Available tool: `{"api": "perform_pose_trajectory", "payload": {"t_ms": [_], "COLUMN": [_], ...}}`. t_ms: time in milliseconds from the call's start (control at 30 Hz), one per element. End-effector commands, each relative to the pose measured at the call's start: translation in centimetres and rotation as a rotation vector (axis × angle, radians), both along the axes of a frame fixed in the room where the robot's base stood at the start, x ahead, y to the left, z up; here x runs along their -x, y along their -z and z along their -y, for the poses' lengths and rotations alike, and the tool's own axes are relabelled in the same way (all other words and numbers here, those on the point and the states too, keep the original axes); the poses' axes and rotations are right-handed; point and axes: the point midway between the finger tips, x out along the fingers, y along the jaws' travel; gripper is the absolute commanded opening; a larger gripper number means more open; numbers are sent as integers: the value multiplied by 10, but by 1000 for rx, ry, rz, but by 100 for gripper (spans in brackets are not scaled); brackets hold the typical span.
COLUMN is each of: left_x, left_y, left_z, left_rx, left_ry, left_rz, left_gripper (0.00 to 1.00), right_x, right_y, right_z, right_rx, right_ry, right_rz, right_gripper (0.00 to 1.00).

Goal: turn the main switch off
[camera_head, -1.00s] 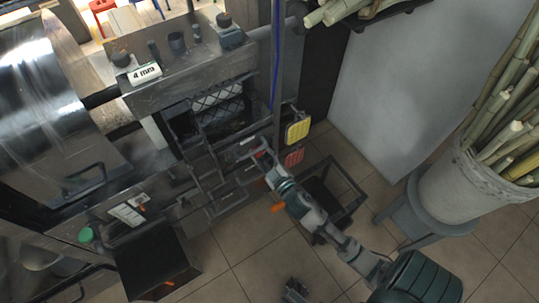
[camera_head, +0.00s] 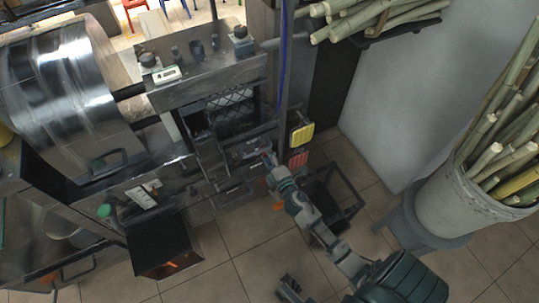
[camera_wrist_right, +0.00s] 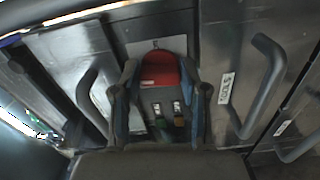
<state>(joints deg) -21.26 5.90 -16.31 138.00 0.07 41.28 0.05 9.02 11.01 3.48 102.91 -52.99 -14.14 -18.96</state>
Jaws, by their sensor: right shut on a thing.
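The red switch (camera_wrist_right: 160,70) sits on a grey panel in the right wrist view, with small labelled knobs below it. My right gripper (camera_wrist_right: 160,82) has one finger on each side of the red switch and is shut on it. In the head view my right gripper (camera_head: 267,160) reaches the front of the metal machine (camera_head: 195,88), and the switch is too small to make out clearly there. A dark grey part at the bottom of the head view looks like my left gripper (camera_head: 290,288). Its finger state is unclear.
Bar handles (camera_wrist_right: 258,85) flank the panel closely. Yellow (camera_head: 302,134) and red (camera_head: 298,159) pads are beside my right gripper. A black frame stand (camera_head: 335,195) is near my arm. A bucket of cane (camera_head: 465,195) stands at right. Tiled floor (camera_head: 235,265) is open below.

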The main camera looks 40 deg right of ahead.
Motion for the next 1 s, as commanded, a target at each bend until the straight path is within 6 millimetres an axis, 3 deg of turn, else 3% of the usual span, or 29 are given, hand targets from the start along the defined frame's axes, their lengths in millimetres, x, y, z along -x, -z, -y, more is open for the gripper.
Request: {"api": "perform_pose_trajectory", "payload": {"t_ms": [333,867,900,967,1000], "left_x": [-9,-11,-11,-11,-11], "left_y": [5,6,6,6,6], "left_z": [2,4,4,4,4], "left_rx": [-22,-28,-28,-28,-28], "left_ry": [2,3,3,3,3], "left_rz": [-63,-73,-72,-72,-72], "left_gripper": [40,40,40,40,40], "right_x": [0,1,1,1,1], "right_y": [4,6,7,6,6], "right_z": [-5,-5,-6,-5,-5], "right_rx": [120,139,139,139,139], "right_ry": [-9,-10,-10,-9,-8], "right_rz": [-35,-44,-44,-44,-43], "right_gripper": [9,9,53,68,69]}}
